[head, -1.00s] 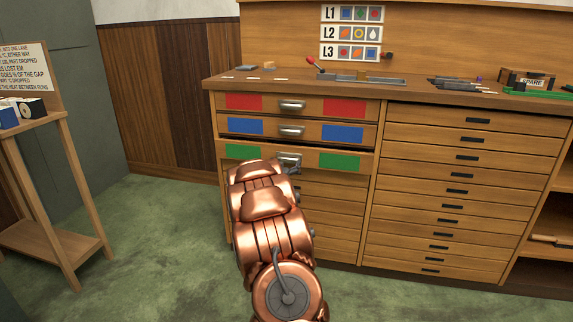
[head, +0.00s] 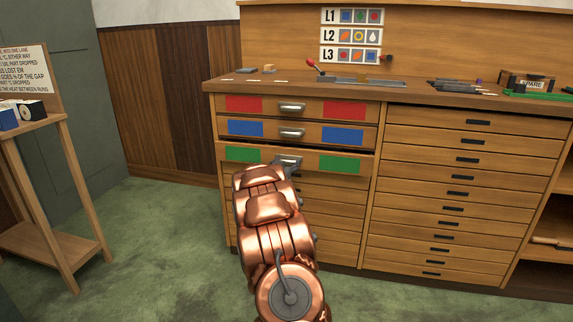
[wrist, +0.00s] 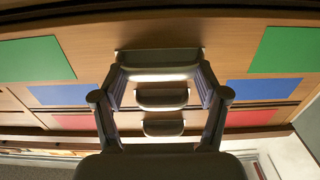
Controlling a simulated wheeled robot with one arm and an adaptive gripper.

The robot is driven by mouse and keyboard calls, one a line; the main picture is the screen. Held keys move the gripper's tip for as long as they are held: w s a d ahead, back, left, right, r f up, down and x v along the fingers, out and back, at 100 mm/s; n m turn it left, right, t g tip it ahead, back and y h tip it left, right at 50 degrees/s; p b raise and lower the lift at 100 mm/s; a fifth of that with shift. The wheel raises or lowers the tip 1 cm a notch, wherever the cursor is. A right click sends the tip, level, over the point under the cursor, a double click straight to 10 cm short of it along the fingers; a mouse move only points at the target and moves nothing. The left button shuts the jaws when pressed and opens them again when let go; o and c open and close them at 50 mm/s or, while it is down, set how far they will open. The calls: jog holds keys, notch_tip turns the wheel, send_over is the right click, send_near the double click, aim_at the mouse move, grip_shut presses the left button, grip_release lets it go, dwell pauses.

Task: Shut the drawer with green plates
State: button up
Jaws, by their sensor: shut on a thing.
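The drawer with green plates (head: 311,162) is the third one down in the left stack of the wooden cabinet. A dark gap shows along its top edge, and its front seems to stand slightly proud of the drawers above. My gripper (wrist: 160,78) is shut on its grey handle (wrist: 160,60), which also shows in the head view (head: 290,161). In the wrist view, the two fingers sit at either end of the handle, and the green plates (wrist: 35,60) lie on both sides. My copper arm hides part of the drawer front in the head view.
Above are a drawer with blue plates (head: 342,134) and one with red plates (head: 344,108), both looking shut. Plain drawers (head: 460,192) fill the right side. Small parts and a red-knobbed lever (head: 312,63) are on the worktop. A wooden stand (head: 70,190) is at the left; green floor lies between.

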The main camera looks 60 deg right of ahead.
jog(key=c, duration=0.9)
jog(key=shift+p+x, duration=0.95)
jog(key=shift+c, duration=0.2)
jog(key=shift+p+x, duration=0.8)
jog(key=shift+x, duration=0.3)
jog(key=shift+w+r, duration=0.1)
jog(key=o, duration=1.5)
jog(key=shift+o, duration=0.2)
jog(key=v, duration=1.2)
jog(key=shift+d, duration=0.1)
